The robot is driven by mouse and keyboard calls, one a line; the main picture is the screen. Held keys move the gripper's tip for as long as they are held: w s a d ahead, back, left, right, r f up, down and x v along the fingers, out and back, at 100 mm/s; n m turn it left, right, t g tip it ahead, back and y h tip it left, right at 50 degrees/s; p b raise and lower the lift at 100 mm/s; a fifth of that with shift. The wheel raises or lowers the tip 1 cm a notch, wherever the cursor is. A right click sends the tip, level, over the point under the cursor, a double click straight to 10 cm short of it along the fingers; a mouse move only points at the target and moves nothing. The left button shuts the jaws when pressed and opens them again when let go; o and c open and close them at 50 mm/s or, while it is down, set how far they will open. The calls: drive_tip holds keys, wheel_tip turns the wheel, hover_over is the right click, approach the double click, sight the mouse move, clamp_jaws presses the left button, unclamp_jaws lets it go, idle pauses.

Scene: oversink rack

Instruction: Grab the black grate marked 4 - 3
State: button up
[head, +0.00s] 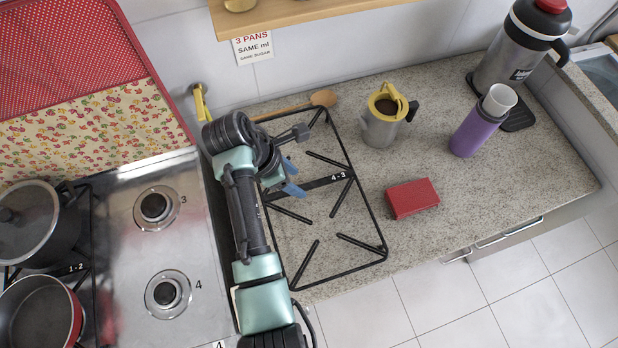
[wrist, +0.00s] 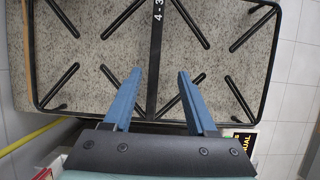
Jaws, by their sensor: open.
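The black grate marked 4 - 3 (head: 351,162) lies flat on the speckled stone counter, right of the stove. Its thin frame has a flat middle bar with the white label and several slanted prongs. In the wrist view the grate's middle bar (wrist: 156,55) runs up between my fingertips. My gripper (head: 289,178) is open and empty, over the left part of the grate in the head view. In the wrist view the two blue fingers of my gripper (wrist: 158,76) stand on either side of the bar, apart from it. My arm hides part of the grate's left side.
The stove (head: 190,215) at left has bare burners marked 3 and 4 and two pots. A wooden spoon (head: 290,108) lies by the grate's far edge. A yellow-lidded pot (head: 381,130), a red box (head: 412,198) and a purple bottle (head: 474,135) stand to the right.

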sight(308, 185)
drive_tip(key=x, duration=0.2)
drive_tip(key=shift+w+d+f, duration=0.15)
drive_tip(key=shift+w+f, duration=0.1)
drive_tip(key=shift+f, duration=0.1)
drive_tip(key=shift+w+x, duration=0.15)
drive_tip(key=shift+x, duration=1.25)
drive_tip(key=shift+w+x, duration=0.15)
drive_tip(key=shift+x, duration=1.25)
drive_tip(key=shift+r, duration=0.1)
clamp_jaws()
